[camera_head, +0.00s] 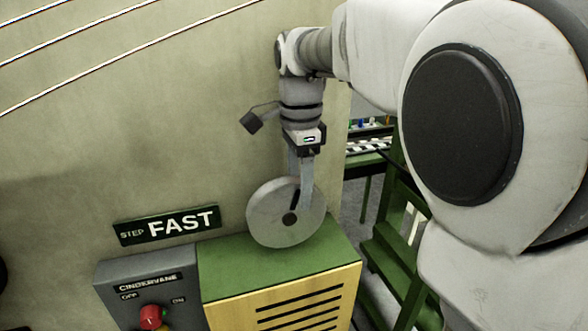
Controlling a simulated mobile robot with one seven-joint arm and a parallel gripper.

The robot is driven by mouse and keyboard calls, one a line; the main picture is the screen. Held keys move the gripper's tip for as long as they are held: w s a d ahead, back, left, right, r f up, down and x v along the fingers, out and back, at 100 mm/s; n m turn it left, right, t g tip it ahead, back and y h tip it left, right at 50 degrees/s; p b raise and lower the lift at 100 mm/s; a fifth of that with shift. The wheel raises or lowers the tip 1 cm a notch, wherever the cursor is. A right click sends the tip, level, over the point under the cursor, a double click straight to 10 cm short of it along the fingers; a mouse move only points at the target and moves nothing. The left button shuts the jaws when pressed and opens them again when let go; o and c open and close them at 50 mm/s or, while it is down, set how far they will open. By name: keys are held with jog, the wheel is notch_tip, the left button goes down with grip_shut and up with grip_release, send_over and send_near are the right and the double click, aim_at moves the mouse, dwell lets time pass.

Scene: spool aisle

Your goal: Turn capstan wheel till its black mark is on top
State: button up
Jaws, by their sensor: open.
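The capstan wheel (265,212) is a pale grey disc with a dark hub, standing upright against the wall above a green-topped cabinet. My gripper (300,198) points down from above, with its fingers at the upper right part of the wheel. The jaws are open. One finger overlaps the wheel's face in the picture; I cannot tell whether it touches. A dark strip shows by the fingers above the hub, but I cannot tell whether it is the black mark or part of a finger. No other black mark shows on the visible face.
The cabinet (275,250) has a green top and a slatted yellow front. A grey control box (130,290) with a red knob (151,317) stands left of it. A "STEP FAST" sign (167,225) is on the wall. Green steps (390,250) stand at the right.

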grip_shut()
dwell(1.3)
